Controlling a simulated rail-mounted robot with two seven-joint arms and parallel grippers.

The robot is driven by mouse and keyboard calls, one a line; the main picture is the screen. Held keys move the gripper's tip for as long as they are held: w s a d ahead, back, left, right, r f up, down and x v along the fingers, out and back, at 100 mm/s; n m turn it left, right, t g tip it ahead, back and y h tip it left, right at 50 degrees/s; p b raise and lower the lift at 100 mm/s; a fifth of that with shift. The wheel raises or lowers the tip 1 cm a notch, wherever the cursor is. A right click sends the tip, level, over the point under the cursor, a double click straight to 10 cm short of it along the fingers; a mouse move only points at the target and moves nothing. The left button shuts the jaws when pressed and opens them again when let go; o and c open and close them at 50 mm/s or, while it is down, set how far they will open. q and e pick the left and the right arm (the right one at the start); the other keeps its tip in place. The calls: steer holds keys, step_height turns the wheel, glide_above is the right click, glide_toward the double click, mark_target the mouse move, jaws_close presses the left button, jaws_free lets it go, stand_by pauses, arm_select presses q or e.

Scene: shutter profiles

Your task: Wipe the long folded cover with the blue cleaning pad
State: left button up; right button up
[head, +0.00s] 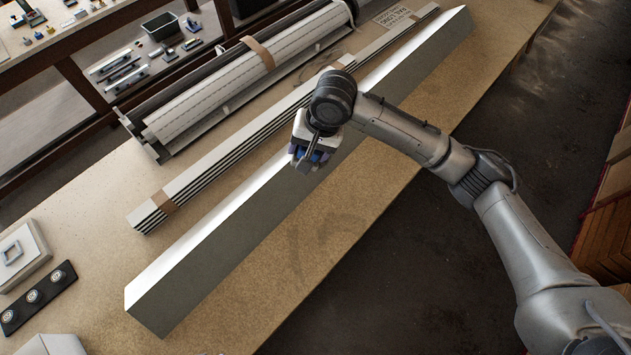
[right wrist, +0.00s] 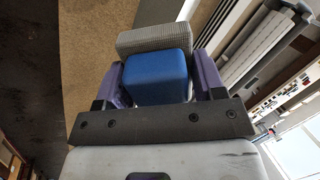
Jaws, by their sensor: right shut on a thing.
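The long folded cover (head: 235,228) is a pale metal box profile. It lies diagonally across the wooden bench in the head view, from the lower left to the upper right. My right gripper (head: 306,160) is over the middle of the cover. It is shut on the blue cleaning pad (right wrist: 157,77), whose blue block sits between purple fingers in the right wrist view, with a grey textured face (right wrist: 155,39) beyond. In the head view only a little blue shows, mostly hidden by the gripper. I cannot tell whether the pad touches the cover. My left gripper is not in view.
A strapped stack of slats (head: 225,160) lies alongside the cover, and a roller shutter assembly (head: 215,105) lies behind it. A paper sign (head: 394,16) is at the far end. A black strip with round dials (head: 38,297) is at the lower left. The bench's front strip (head: 345,215) is clear.

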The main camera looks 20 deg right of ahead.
steer(key=w+d+f+m+t+b, duration=0.1)
steer(key=w+f+m+b, duration=0.15)
steer(key=f, duration=0.45)
steer(key=w+f+m+t+b, duration=0.2)
steer(key=w+f+b, duration=0.15)
steer(key=f, duration=0.45)
steer(key=m+t+b, duration=0.3)
steer(key=m+b, duration=0.1)
steer(key=b, duration=0.1)
glide_toward(301, 176)
arm_select(q)
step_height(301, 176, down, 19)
steer(key=b, duration=0.5)
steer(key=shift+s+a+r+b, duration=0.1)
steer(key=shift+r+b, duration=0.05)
steer(key=shift+b, duration=0.2)
arm_select(e)
steer(key=x, duration=0.3)
steer(key=shift+w+f+n, duration=0.2)
steer(key=shift+f+n, duration=0.05)
steer(key=shift+f, duration=0.1)
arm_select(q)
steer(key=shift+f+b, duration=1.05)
arm_select(e)
steer(key=shift+w+a+f, duration=0.15)
steer(key=shift+w+f, duration=0.3)
steer(key=shift+w, duration=0.05)
